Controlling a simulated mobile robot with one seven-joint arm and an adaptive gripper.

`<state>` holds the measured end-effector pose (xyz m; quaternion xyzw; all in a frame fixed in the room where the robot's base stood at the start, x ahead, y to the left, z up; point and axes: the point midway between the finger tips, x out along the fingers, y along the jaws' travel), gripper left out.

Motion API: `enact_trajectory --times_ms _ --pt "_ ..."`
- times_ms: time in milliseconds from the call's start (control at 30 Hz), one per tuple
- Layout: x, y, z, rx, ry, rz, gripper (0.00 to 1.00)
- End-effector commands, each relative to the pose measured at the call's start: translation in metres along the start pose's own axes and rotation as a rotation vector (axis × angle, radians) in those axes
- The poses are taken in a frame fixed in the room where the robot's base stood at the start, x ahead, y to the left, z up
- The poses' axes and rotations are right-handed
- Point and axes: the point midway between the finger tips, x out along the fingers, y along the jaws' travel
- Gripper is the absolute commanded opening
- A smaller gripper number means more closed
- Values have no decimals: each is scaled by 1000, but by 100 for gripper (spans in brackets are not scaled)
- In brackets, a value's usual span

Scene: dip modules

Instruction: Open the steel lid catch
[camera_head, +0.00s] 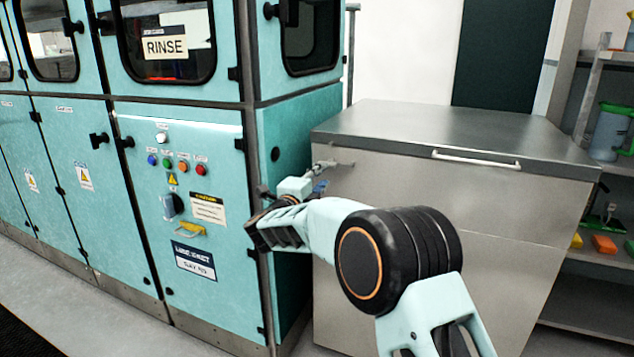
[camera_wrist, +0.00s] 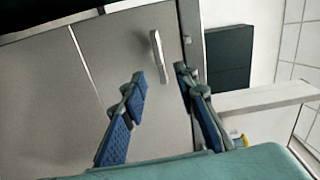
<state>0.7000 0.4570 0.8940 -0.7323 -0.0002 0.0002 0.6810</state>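The steel lid catch (camera_head: 334,163) is a small metal lever near the upper left front corner of the steel chest (camera_head: 430,205), just under the lid's edge. My gripper (camera_head: 321,181) is close beside and just below it in the head view, partly hidden behind my own arm. In the wrist view my gripper (camera_wrist: 162,82) has its two blue-padded fingers apart, with nothing held between them. A pale bar (camera_wrist: 157,56) shows on the steel just beyond the fingertips. I cannot tell whether it is the catch or the lid handle. The lid (camera_head: 460,130) is down.
A white handle (camera_head: 476,159) runs along the lid's front edge. A teal rinse cabinet (camera_head: 200,220) with buttons stands close on the left. A shelf unit (camera_head: 595,300) with a jug (camera_head: 610,130) and coloured blocks stands on the right.

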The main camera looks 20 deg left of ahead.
Motion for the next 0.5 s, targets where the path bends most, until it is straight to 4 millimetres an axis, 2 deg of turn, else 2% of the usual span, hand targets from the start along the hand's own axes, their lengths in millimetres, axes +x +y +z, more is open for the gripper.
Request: enact_trajectory --times_ms 200,500 --pt "-22 0 0 0 -1 1 28" --pt "-26 0 0 0 0 0 28"
